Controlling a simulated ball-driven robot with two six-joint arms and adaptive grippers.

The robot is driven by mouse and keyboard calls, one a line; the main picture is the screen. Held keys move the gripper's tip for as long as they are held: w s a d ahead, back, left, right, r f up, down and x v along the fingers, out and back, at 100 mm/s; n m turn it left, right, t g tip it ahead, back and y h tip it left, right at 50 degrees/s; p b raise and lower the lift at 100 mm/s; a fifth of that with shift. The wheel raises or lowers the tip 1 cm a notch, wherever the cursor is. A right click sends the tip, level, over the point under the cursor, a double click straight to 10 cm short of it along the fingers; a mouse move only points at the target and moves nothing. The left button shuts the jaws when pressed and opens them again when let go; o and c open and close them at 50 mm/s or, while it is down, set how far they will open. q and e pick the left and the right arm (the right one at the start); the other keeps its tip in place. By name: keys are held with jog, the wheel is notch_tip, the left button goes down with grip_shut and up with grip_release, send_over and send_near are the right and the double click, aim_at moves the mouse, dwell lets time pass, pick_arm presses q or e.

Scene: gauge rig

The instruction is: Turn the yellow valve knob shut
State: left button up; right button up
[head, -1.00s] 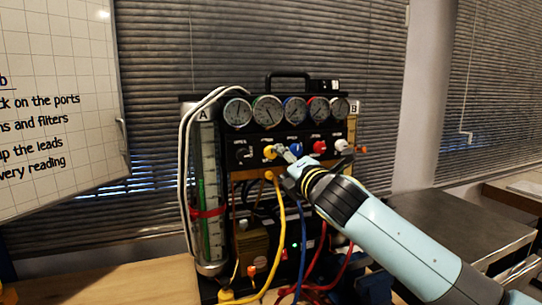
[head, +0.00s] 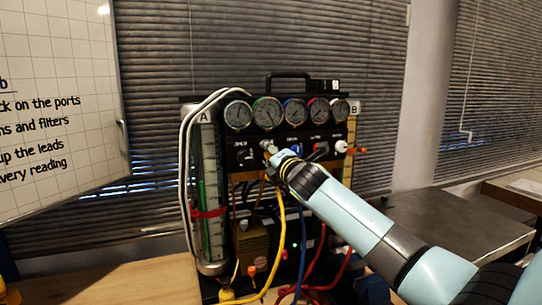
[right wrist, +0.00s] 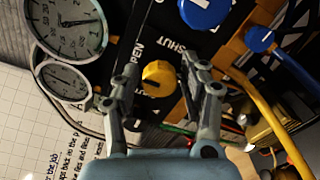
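The yellow valve knob (right wrist: 158,77) shows in the right wrist view on the dark panel, with a dark slot in its face. The words OPEN and SHUT are printed beside it. My right gripper (right wrist: 160,66) is open, with one finger on each side of the knob and a gap visible on both sides. In the head view the right gripper (head: 267,147) is at the panel of the gauge rig (head: 268,170) and hides the yellow knob. My left gripper is not in view.
A blue knob (right wrist: 205,12) is close to the right finger. Several round gauges (head: 267,113) line the panel above. A white knob (head: 341,147) is at the right. A yellow hose (head: 282,225) hangs below the gripper. A whiteboard (head: 60,90) stands left.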

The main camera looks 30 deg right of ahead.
grip_shut()
jog(key=shift+m, duration=0.4)
jog(key=m+b, duration=0.1)
jog(key=m, duration=0.2)
jog(key=shift+f+m, duration=0.1)
jog(key=shift+m, duration=0.2)
jog(key=m+b, duration=0.2)
jog(key=m, duration=0.2)
jog(key=shift+m, duration=0.3)
jog(key=m+b, duration=0.2)
jog(key=m, duration=0.3)
jog(key=shift+b, duration=0.4)
jog(key=shift+m+b, duration=0.8)
jog(key=shift+m, duration=1.2)
